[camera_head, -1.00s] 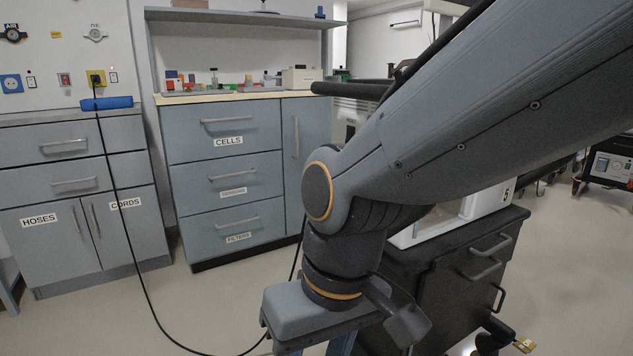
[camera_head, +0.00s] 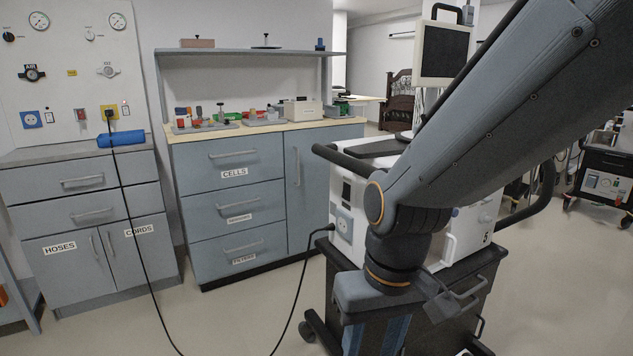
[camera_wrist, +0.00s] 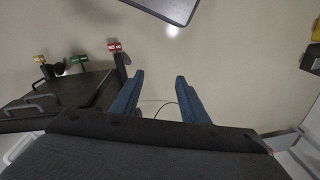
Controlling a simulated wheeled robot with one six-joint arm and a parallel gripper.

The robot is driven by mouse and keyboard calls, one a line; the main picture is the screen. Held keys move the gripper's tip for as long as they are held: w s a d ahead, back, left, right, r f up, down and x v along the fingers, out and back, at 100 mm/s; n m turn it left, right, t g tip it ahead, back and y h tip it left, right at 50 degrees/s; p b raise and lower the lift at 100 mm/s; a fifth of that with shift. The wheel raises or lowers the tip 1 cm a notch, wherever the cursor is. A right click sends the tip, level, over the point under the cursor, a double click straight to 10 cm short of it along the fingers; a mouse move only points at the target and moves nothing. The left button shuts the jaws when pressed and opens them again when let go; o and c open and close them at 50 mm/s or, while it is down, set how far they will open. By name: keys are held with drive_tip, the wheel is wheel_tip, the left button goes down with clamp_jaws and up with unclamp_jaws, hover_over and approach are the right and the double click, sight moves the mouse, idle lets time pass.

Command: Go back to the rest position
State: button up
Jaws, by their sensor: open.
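My gripper shows in the wrist view (camera_wrist: 158,95) as two blue fingers spread apart with nothing between them, above bare floor. In the head view my gripper (camera_head: 377,335) hangs below my wrist at the bottom edge, its fingertips cut off by the frame. It is in front of the ventilator (camera_head: 343,205), a white unit on a dark cart (camera_head: 450,310) with a screen (camera_head: 445,52) on top. My arm hides part of the ventilator.
A black cord (camera_head: 137,250) runs from the wall outlet (camera_head: 110,113) down across the floor to the ventilator's side. Drawer cabinets (camera_head: 235,205) stand along the wall. A blue roll (camera_head: 121,138) lies on the left cabinet. Open floor (camera_head: 250,315) lies before the cabinets.

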drive_tip(key=s+d+r+m+h+p, duration=0.1)
drive_tip(key=s+d+r+m+p, duration=0.1)
drive_tip(key=d+r+p, duration=0.9)
drive_tip(key=shift+s+d+r+m+p, duration=0.3)
drive_tip(key=shift+r+p, duration=0.9)
drive_tip(key=shift+p, duration=1.7)
drive_tip(key=shift+w+a, duration=0.1)
drive_tip(key=shift+w, duration=0.05)
